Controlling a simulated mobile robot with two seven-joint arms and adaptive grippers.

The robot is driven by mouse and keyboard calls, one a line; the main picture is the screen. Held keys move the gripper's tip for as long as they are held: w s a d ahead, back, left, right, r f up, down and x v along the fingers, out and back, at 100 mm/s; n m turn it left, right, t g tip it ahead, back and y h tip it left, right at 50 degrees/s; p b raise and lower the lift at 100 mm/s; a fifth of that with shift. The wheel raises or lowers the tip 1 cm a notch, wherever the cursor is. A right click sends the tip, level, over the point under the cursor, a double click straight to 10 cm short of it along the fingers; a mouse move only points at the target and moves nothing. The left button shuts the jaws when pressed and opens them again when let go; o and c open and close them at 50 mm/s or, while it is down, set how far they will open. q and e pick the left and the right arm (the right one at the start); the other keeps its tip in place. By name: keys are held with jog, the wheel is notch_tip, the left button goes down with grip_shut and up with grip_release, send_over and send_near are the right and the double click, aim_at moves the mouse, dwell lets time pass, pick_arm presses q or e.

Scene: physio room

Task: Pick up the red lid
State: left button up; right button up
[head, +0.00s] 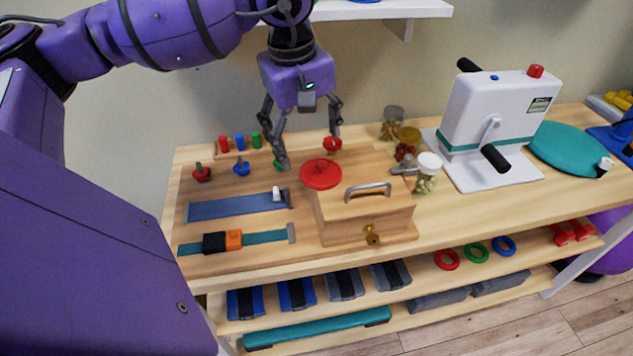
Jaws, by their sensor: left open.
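A round red lid (321,174) lies at the left edge of the top of a wooden box (340,233), left of the box's grey handle. My left gripper (307,150) points down above and behind the lid, fingers apart, with nothing visible between them. One finger hangs in front of a small green knob; the other is near a small red knob (332,144). Whether the fingertips touch anything cannot be told. My right gripper is not in view.
Jars (427,172) stand right of the box. A white crank machine (492,130) and a teal disc (568,148) are further right. Blue (235,207) and teal straps lie on the board at left. A white shelf (380,10) overhangs the back.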

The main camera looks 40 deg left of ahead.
aim_at(317, 165)
pick_arm(q)
jog(key=f+m, duration=0.1)
jog(key=w+d+m, duration=0.1)
jog(key=m, duration=0.1)
jog(key=shift+d+f, duration=0.15)
jog(key=shift+f, duration=0.2)
jog(key=f, duration=0.3)
jog(key=w+f+p, duration=0.1)
jog(key=f, duration=0.1)
jog(key=shift+a+f, duration=0.1)
jog(key=shift+a, duration=0.1)
jog(key=shift+f, duration=0.25)
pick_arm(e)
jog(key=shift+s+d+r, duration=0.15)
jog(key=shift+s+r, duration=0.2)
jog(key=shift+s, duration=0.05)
pick_arm(q)
jog(key=shift+c, duration=0.5)
jog(key=shift+s, duration=0.1)
jog(key=c, duration=1.1)
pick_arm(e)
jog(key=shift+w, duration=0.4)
